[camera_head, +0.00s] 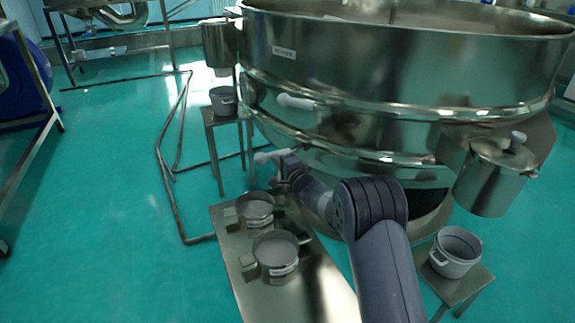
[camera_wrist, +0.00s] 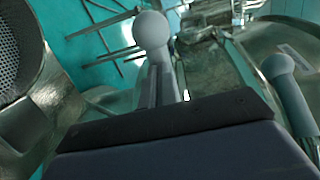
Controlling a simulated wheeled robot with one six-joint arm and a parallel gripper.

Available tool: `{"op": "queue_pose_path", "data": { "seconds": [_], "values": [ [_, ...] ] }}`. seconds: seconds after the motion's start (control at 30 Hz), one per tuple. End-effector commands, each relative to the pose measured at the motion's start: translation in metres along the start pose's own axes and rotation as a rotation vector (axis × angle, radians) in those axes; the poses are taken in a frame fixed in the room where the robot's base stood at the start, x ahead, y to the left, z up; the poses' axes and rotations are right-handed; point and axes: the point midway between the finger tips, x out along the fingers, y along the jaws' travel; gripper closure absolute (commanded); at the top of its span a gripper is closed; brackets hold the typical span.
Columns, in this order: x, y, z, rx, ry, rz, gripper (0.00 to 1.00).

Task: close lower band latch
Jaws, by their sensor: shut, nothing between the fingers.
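The large round steel sieve (camera_head: 400,70) has two clamp bands. The lower band latch has a pale handle (camera_head: 268,156) that sticks out to the left below the lower band. In the wrist view this handle's ball end (camera_wrist: 153,30) appears straight ahead, its stem running down towards my fingers. My gripper (camera_head: 286,165) is shut and empty, close beside this handle; whether it touches cannot be told. In the wrist view the fingers (camera_wrist: 166,86) are partly hidden by the dark gripper body. The upper band latch handle (camera_head: 297,102) lies along the sieve wall; a second pale handle (camera_wrist: 284,85) shows at right in the wrist view.
A steel bench (camera_head: 300,295) with small round sieves (camera_head: 275,250) stands below my arm. A pot on a stool (camera_head: 224,101) is at left, another pot (camera_head: 455,252) at right. A lidded steel outlet (camera_head: 493,175) juts out at right. Green floor is clear at left.

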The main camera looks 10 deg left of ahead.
Motion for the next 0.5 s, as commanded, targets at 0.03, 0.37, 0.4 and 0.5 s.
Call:
{"op": "queue_pose_path", "data": {
  "seconds": [0.03, 0.37, 0.4, 0.5],
  "values": [
    [0.004, 0.000, 0.003, 0.000, -0.002, 0.000, 1.00],
    [0.025, -0.001, 0.010, 0.005, 0.053, 0.000, 1.00],
    [0.027, -0.001, 0.010, 0.008, 0.075, 0.001, 1.00],
    [0.034, -0.002, 0.011, 0.011, 0.125, 0.001, 1.00]
  ]
}}
